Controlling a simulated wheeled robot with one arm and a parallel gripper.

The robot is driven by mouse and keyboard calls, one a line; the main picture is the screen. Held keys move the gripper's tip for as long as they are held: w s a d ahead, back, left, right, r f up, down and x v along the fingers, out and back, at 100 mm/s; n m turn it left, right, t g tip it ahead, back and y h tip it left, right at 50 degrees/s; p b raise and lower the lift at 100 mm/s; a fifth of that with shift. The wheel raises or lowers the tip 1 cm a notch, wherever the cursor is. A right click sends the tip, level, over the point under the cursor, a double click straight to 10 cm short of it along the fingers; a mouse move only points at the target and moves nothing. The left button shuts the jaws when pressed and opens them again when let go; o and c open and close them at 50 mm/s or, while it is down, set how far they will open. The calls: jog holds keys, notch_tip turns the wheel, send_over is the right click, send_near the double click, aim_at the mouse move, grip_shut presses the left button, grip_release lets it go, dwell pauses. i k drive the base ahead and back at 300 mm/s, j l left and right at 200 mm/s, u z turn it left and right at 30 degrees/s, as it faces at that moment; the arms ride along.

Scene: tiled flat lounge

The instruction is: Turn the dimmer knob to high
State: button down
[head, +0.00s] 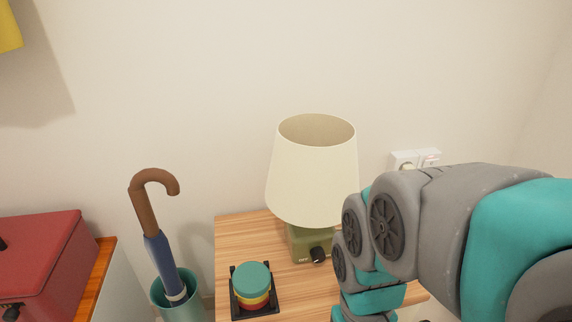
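A table lamp with a cream shade (312,170) and a green base (300,240) stands on a wooden side table (240,240). A black dimmer knob (318,255) sits on the front of the base. A small light label beside the knob, at its lower left, seems to read "OFF". The knob's pointer is too small to read. My arm comes in from the right and bends down in front of the table, just right of the knob. My gripper is out of view below the frame, and part of the base's right side is hidden by my arm.
A black holder with stacked coasters, teal on top (252,279), stands left of the knob. An umbrella (160,250) leans in a green stand (180,299) left of the table. A red box (45,260) is at far left. A wall socket (407,161) is behind right.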

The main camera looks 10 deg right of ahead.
aim_at(317, 253)
jog(key=k+j, duration=1)
